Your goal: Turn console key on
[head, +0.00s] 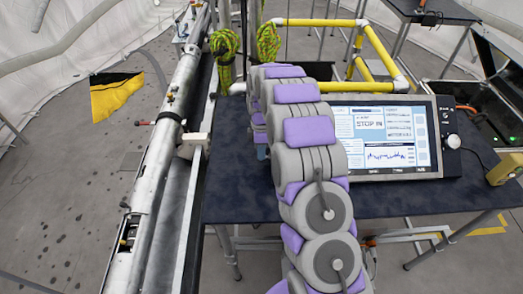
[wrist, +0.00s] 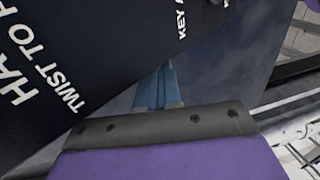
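A dark console panel (wrist: 70,50) with white lettering fills the upper left of the wrist view, tilted in the picture. Its words are cut off; "TWIST TO" and "KEY" can be read. A small part of a fitting (wrist: 222,3) shows at the top edge above "KEY"; I cannot tell whether it is the key. My gripper (wrist: 158,85) shows as a narrow blue tip beyond the grey and purple wrist, beside the panel. I see nothing held, and its opening is unclear. In the head view my arm hides most of the gripper.
A lit monitor (head: 370,130) stands on the dark table (head: 235,185), right of my arm, with a knobbed side panel (head: 450,135). A yellow pipe frame (head: 375,50) is behind. A long metal tube (head: 165,140) runs along the left. An open case (head: 485,100) is at right.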

